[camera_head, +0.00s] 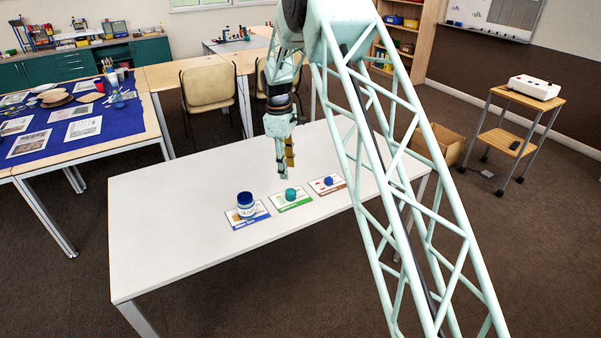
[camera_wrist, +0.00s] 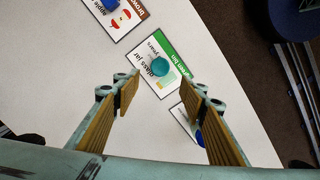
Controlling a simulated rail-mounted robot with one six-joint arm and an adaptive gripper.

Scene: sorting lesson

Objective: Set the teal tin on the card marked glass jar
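The teal tin (camera_head: 291,194) is a small round tin standing on the middle card with the green band (camera_head: 297,204). In the wrist view the teal tin (camera_wrist: 160,67) stands wholly within that card (camera_wrist: 146,74), whose print reads glass jar. My gripper (camera_head: 285,172) is above the table, over the card area and apart from the tin. In the wrist view my gripper (camera_wrist: 160,88) has its two fingers spread wide, with nothing between them. The tin shows beyond the fingertips.
A blue-lidded jar (camera_head: 245,201) stands on the blue-banded card (camera_head: 240,224) at left. A small blue object (camera_head: 328,181) sits on the brown-banded card (camera_head: 335,190) at right. The left part of the white table (camera_head: 170,225) is clear.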

